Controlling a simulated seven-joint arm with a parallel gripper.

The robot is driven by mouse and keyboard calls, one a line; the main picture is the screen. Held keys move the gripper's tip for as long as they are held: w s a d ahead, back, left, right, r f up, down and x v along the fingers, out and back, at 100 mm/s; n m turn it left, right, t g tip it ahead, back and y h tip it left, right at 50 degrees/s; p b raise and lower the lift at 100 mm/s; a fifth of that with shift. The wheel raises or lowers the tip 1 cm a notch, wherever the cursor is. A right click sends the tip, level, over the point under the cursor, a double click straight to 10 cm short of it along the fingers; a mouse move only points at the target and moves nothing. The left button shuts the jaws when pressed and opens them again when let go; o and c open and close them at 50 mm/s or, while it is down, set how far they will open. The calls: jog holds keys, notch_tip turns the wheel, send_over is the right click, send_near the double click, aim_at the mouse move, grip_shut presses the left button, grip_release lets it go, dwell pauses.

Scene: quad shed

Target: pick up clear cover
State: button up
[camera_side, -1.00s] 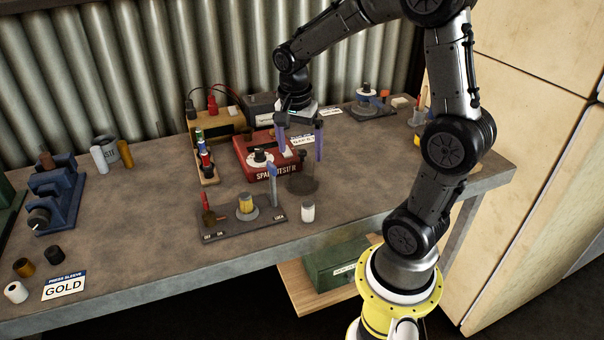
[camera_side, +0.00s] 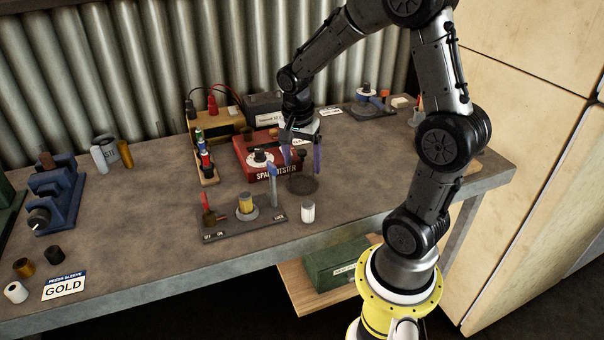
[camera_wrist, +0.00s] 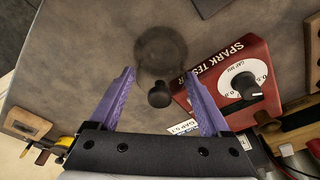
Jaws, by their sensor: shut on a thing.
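The clear cover (camera_side: 302,184) is a see-through, smoky round piece with a dark rim, standing on the bench in front of the red spark tester. In the wrist view it shows as a faint dark disc (camera_wrist: 160,50) with a black knob (camera_wrist: 159,95) nearer the camera. My gripper (camera_side: 303,172) points down over it, with one purple finger on each side. In the wrist view my gripper (camera_wrist: 161,76) is shut on the cover's clear body, with the knob between the fingers. The contact itself is hard to see through the clear wall.
The red spark tester (camera_side: 258,174) stands close behind and left of the cover. A small white cylinder (camera_side: 308,212) stands just in front.

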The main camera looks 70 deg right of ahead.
aim_at(302, 150)
jog(key=shift+r, duration=0.45)
notch_tip(302, 150, up, 2)
jog(key=shift+r, duration=0.1)
jog(key=s+a+r, duration=0.7)
jog(key=s+r, duration=0.3)
jog(key=s, duration=0.2)
jog(key=shift+r, duration=0.1)
